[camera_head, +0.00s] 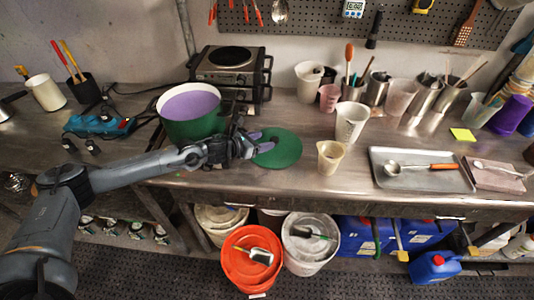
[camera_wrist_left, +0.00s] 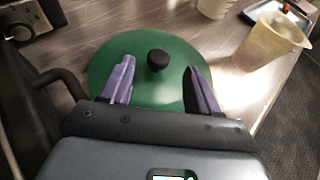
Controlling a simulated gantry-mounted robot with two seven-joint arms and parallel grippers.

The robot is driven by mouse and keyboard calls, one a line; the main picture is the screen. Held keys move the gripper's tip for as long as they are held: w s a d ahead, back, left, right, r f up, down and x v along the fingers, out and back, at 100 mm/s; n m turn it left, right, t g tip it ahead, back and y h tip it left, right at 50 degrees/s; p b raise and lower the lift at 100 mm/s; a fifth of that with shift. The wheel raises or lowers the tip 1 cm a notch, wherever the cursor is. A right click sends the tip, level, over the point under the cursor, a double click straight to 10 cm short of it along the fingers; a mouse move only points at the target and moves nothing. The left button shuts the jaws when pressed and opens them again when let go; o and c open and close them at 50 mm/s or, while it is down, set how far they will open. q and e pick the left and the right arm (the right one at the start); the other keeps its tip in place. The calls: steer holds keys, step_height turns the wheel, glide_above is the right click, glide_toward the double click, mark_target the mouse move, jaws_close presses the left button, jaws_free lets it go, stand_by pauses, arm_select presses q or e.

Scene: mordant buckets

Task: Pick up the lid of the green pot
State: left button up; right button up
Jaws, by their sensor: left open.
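The green lid (camera_head: 283,151) lies flat on the steel bench, just right of the green pot (camera_head: 190,126), which stands uncovered with purple liquid inside. In the left wrist view the lid (camera_wrist_left: 150,60) is a green disc with a black knob (camera_wrist_left: 158,60) standing up from it. My left gripper (camera_head: 262,144) is over the left part of the lid in the head view. In the wrist view its two purple fingers (camera_wrist_left: 158,78) are open and apart, with the knob between and just beyond their tips. Nothing is between the fingers. My right gripper does not show.
A yellowish beaker (camera_head: 330,158) stands right of the lid, with a white measuring cup (camera_head: 351,122) behind it. A metal tray (camera_head: 422,180) with a spoon lies further right. A hot plate (camera_head: 228,62) stands behind the pot. The bench's front edge is close to the lid.

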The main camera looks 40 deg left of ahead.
mark_target(274, 139)
arm_select(q)
steer(key=shift+x, duration=1.2)
steer(key=x, duration=0.3)
steer(key=shift+w+f+b, duration=0.2)
steer(key=shift+f+b, duration=0.15)
steer(key=shift+f, duration=0.05)
steer(key=shift+w+d+f, duration=0.1)
steer(key=shift+w+f, duration=0.1)
steer(key=shift+w, duration=0.4)
steer(key=shift+s, duration=0.1)
steer(key=shift+r, duration=0.1)
jaws_close()
